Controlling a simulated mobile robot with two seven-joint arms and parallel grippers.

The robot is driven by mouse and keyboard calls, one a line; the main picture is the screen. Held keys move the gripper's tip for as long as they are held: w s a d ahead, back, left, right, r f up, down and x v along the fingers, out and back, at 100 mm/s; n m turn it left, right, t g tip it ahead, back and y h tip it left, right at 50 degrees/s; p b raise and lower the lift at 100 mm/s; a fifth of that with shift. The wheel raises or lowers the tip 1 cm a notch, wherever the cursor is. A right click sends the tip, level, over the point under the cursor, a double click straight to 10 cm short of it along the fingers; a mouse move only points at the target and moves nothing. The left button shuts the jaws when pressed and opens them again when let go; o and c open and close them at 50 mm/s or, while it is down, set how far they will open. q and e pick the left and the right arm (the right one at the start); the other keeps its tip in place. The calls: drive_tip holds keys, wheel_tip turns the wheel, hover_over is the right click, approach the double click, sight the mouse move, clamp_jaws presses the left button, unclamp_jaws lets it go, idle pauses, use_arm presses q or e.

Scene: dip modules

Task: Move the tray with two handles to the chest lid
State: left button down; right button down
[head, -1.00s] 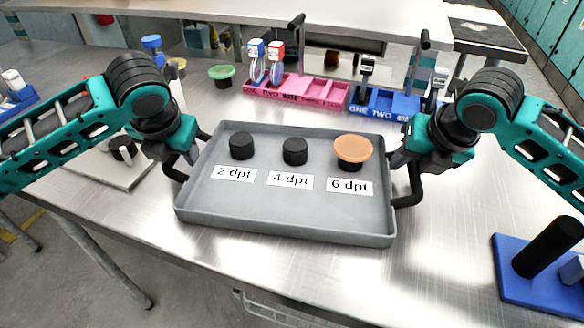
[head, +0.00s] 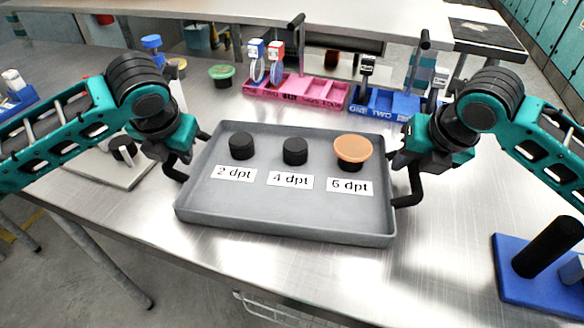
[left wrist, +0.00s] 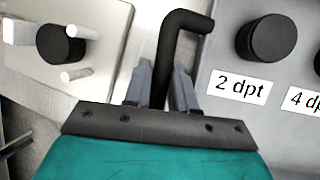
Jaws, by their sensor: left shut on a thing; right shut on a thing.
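The grey tray (head: 285,215) has a black handle at each short end and sits over the metal table in the head view. I cannot tell whether it touches the table. On it are two black round pieces (head: 242,146) (head: 295,151) and an orange-topped black piece (head: 352,151), behind labels "2 dpt", "4 dpt" and "6 dpt". My left gripper (head: 182,160) is shut on the left handle; the left wrist view shows its fingers around the black handle (left wrist: 182,24). My right gripper (head: 403,160) is shut on the right handle (head: 408,198). No chest lid can be made out.
Behind the tray stand a pink rack (head: 296,90) and a blue rack (head: 385,103), with a green-topped cup (head: 221,75) to their left. A white plate with a black knob (head: 122,149) lies at left. A blue stand (head: 535,275) is at front right.

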use_arm(q)
drive_tip(key=shift+r, duration=0.15)
use_arm(e)
drive_tip(key=shift+r, duration=0.15)
